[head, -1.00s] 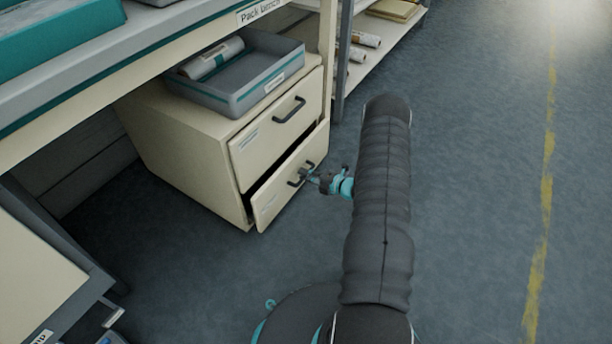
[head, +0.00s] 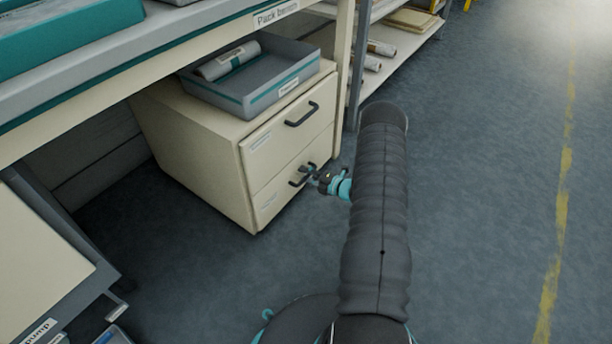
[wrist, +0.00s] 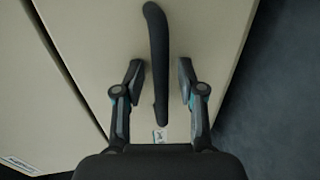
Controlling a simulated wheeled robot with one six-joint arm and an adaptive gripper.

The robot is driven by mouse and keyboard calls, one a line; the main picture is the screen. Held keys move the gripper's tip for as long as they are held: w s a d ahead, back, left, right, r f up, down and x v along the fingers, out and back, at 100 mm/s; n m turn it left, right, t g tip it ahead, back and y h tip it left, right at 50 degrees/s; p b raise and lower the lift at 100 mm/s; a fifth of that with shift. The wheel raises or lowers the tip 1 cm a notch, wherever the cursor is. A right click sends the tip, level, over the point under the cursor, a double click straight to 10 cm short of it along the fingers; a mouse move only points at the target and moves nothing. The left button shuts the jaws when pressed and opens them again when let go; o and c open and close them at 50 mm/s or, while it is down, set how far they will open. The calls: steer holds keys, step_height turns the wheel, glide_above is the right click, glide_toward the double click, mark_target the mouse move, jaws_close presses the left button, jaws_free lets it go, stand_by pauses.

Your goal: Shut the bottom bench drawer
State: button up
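The bottom bench drawer (head: 272,205) is the lower cream front of the cabinet under the pack bench. Its front looks flush with the cabinet, with no gap visible in the head view. Its dark bar handle (wrist: 157,50) shows in the wrist view, running between my two fingers. My gripper (head: 314,174) is at this handle in the head view. In the wrist view my gripper (wrist: 160,78) is open, with space on both sides of the bar. Whether the fingertips touch the drawer front cannot be told.
The upper drawer (head: 285,135) is shut, with its own dark handle. A grey tray (head: 262,98) with a roll (head: 228,60) stands on the cabinet. A shelf rack (head: 412,52) stands behind. The floor (head: 480,200) to the right is clear.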

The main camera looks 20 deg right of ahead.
steer(key=v, duration=1.2)
stand_by(0.4)
